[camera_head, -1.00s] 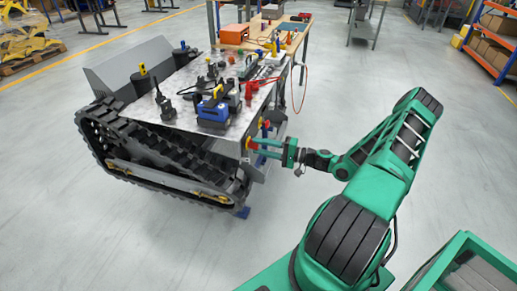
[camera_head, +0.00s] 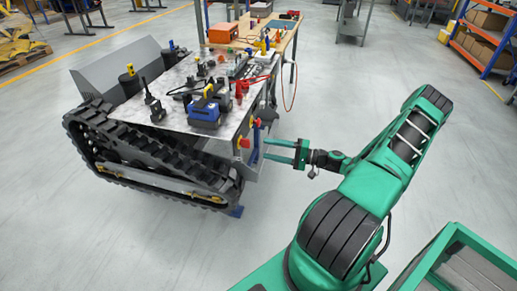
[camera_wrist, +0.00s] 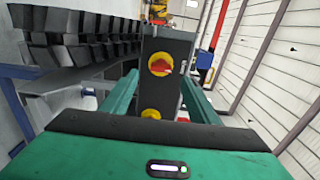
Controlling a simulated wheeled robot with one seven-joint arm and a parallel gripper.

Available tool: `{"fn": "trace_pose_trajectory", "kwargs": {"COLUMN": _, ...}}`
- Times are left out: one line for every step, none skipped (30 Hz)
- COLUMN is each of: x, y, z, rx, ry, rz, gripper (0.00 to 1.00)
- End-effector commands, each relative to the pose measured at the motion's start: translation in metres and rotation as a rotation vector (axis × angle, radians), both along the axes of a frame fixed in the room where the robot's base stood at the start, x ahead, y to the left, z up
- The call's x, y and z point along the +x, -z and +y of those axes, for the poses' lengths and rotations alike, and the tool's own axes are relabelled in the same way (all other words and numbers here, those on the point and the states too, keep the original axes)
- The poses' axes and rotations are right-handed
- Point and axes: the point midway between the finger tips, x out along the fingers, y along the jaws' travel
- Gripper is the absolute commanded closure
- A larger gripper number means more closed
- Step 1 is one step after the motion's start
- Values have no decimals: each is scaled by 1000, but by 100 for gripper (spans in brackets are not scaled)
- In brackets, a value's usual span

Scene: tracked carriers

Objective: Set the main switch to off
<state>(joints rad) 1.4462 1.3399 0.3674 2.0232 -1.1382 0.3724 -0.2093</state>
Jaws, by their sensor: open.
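The tracked carrier (camera_head: 150,160) stands at the left in the head view, its end panel toward my gripper. A red rotary switch on a round yellow plate (camera_head: 243,142) sits on that panel. In the wrist view the red-and-yellow switch (camera_wrist: 160,65) is near the top centre; its red handle looks roughly crosswise, but its exact setting is unclear. A second yellow round part (camera_wrist: 151,113) is below it, partly cut off. My gripper (camera_head: 266,149) is open and empty, its fingers pointing at the panel with a small gap. In the wrist view the fingers flank the panel.
Another red knob (camera_head: 257,123) sits farther along the panel edge. Blue and black devices (camera_head: 203,108) and cables lie on the carrier's top. A wooden workbench (camera_head: 285,40) stands behind it. The floor (camera_head: 350,100) between bench and arm is clear.

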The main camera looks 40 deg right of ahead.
Motion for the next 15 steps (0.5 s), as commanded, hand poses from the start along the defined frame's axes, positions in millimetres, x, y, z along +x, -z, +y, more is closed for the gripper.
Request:
{"fn": "trace_pose_trajectory", "kwargs": {"x": -6, "y": 1, "z": -6, "rx": -1, "ry": 2, "rz": 2, "gripper": 45}}
{"fn": "trace_pose_trajectory", "kwargs": {"x": -9, "y": 1, "z": -8, "rx": -1, "ry": 1, "rz": 2, "gripper": 45}}
{"fn": "trace_pose_trajectory", "kwargs": {"x": -13, "y": 1, "z": -11, "rx": -1, "ry": 1, "rz": 2, "gripper": 45}}
{"fn": "trace_pose_trajectory", "kwargs": {"x": -15, "y": 1, "z": -12, "rx": -1, "ry": 1, "rz": 2, "gripper": 45}}
{"fn": "trace_pose_trajectory", "kwargs": {"x": -17, "y": 1, "z": -14, "rx": -1, "ry": 1, "rz": 2, "gripper": 45}}
{"fn": "trace_pose_trajectory", "kwargs": {"x": -19, "y": 1, "z": -15, "rx": -1, "ry": 0, "rz": 1, "gripper": 45}}
{"fn": "trace_pose_trajectory", "kwargs": {"x": -21, "y": 1, "z": -16, "rx": -1, "ry": 0, "rz": 1, "gripper": 45}}
{"fn": "trace_pose_trajectory", "kwargs": {"x": -22, "y": 1, "z": -17, "rx": -1, "ry": 0, "rz": 1, "gripper": 45}}
{"fn": "trace_pose_trajectory", "kwargs": {"x": -22, "y": 0, "z": -17, "rx": -1, "ry": 0, "rz": 1, "gripper": 45}}
{"fn": "trace_pose_trajectory", "kwargs": {"x": -23, "y": 0, "z": -18, "rx": -1, "ry": -1, "rz": 1, "gripper": 45}}
{"fn": "trace_pose_trajectory", "kwargs": {"x": -23, "y": 0, "z": -18, "rx": -1, "ry": -1, "rz": 1, "gripper": 45}}
{"fn": "trace_pose_trajectory", "kwargs": {"x": -23, "y": 0, "z": -18, "rx": -1, "ry": -1, "rz": 1, "gripper": 45}}
{"fn": "trace_pose_trajectory", "kwargs": {"x": -23, "y": 1, "z": -18, "rx": 0, "ry": -1, "rz": 1, "gripper": 45}}
{"fn": "trace_pose_trajectory", "kwargs": {"x": -23, "y": 1, "z": -18, "rx": 0, "ry": -1, "rz": 1, "gripper": 45}}
{"fn": "trace_pose_trajectory", "kwargs": {"x": -23, "y": 1, "z": -18, "rx": 0, "ry": -1, "rz": 1, "gripper": 45}}
